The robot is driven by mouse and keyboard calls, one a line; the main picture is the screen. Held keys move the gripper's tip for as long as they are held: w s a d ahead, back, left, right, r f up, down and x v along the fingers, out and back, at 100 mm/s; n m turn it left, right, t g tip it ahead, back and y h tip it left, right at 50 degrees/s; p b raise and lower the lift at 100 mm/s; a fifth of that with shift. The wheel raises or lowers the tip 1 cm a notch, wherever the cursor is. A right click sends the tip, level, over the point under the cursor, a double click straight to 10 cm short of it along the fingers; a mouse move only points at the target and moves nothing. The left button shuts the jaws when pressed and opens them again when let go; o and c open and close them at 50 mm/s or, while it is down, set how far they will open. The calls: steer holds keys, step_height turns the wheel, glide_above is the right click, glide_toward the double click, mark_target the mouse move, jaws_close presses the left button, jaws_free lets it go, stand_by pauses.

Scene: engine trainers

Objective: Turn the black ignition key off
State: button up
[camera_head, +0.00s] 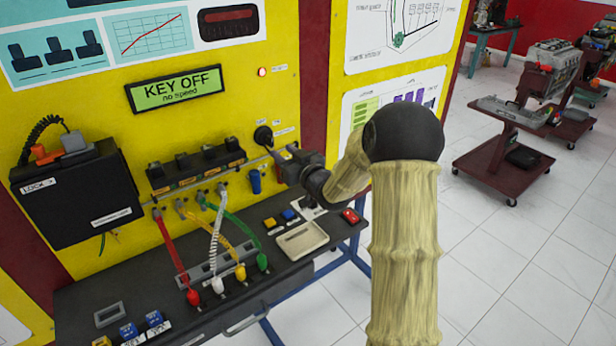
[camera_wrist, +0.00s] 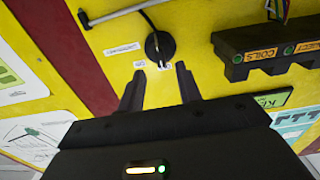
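The black ignition key switch (camera_head: 263,136) is a round black piece on the yellow panel, right of the coil row. In the wrist view it shows as a dark disc (camera_wrist: 160,45) with a thin light mark on it. My gripper (camera_head: 275,152) is just below and right of it in the head view. The green display (camera_head: 179,89) reads "KEY OFF, no speed". The key's exact angle is too small to tell.
A black coil block (camera_head: 196,168) and a black box (camera_head: 78,193) are mounted on the panel to the left. Coloured cables (camera_head: 217,240) hang down to the dark bench (camera_head: 75,300). A blue part (camera_head: 255,181) sits below the switch.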

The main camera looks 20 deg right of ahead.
steer(key=b+v, duration=0.2)
steer(key=v, duration=0.9)
steer(key=s+a+f+m+g+h+p, duration=0.1)
steer(key=s+a+f+g+h, duration=0.1)
steer(key=s+g, duration=0.3)
steer(key=s+a+f+m+g+h+p, duration=0.1)
steer(key=s+a+f+g, duration=0.1)
steer(key=s, duration=0.8)
steer(key=s+a+f+m+g+h+p, duration=0.1)
steer(key=s+f+g+h+p, duration=0.1)
steer(key=s+g, duration=0.5)
steer(key=shift+s+a+f+m+g+h, duration=0.3)
steer(key=shift+s+a+f+m, duration=0.1)
steer(key=shift+s+f, duration=0.5)
steer(key=shift+d, duration=0.1)
